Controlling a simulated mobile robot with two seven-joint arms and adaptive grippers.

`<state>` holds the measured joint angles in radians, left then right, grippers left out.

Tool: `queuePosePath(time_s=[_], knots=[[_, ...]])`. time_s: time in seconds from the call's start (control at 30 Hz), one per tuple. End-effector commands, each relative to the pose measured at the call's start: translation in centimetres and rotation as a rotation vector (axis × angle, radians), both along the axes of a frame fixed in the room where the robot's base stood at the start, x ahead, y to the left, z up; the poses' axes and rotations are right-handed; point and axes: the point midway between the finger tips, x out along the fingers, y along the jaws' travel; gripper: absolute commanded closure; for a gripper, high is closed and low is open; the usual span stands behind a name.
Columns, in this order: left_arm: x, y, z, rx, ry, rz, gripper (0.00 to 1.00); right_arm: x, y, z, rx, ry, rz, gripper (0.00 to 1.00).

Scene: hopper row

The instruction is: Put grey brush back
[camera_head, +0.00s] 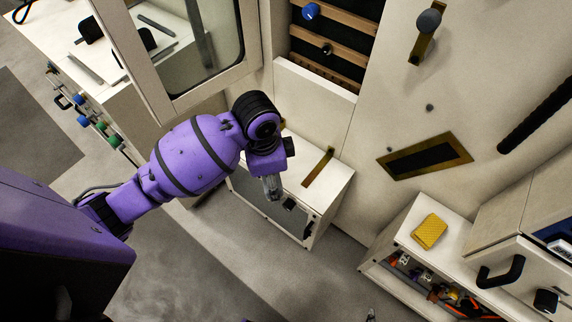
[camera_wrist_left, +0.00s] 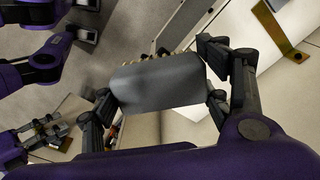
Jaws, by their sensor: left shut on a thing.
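The grey brush (camera_wrist_left: 160,82) is a grey block with a row of short tan bristles along its far edge in the left wrist view. My left gripper (camera_wrist_left: 162,98) is shut on it, with a finger at each end. In the head view my left gripper (camera_head: 272,186) hangs over a low white cabinet (camera_head: 334,186), and the brush is hard to make out there. A brass bracket (camera_head: 318,167) lies on the cabinet top, to the right of the gripper. It also shows in the left wrist view (camera_wrist_left: 281,32).
A yellow sponge-like block (camera_head: 429,231) lies on a white shelf unit (camera_head: 405,236) at the right, with several small items inside. A brass-framed dark slot (camera_head: 426,158) is on the white wall. A windowed door (camera_head: 200,50) stands behind my arm. Grey floor (camera_head: 250,270) is clear in front.

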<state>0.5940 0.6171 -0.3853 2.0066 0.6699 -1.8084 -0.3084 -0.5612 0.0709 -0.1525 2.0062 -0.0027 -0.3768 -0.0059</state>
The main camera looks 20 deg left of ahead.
Motion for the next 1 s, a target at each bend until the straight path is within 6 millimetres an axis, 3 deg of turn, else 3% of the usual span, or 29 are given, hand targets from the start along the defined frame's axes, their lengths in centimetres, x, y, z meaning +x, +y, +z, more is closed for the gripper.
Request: queuePosePath(time_s=[0.17,0.53,0.7,1.0], knots=[[0.6,1.5,-0.1,0.060,0.030,-0.078,0.60,0.4,0.0,-0.5,-0.002,-0.010,0.003,0.60],[9.2,1.3,-4.0,0.059,0.032,-0.075,0.60,-0.8,0.0,-2.1,-0.006,0.019,0.009,0.60],[11.6,1.3,-7.3,0.058,0.031,-0.075,0.60,-1.1,0.0,-2.9,-0.007,0.027,0.012,0.60],[13.5,1.3,-9.3,0.058,0.029,-0.077,0.60,-0.9,0.0,-3.2,-0.008,0.024,0.014,0.60]])
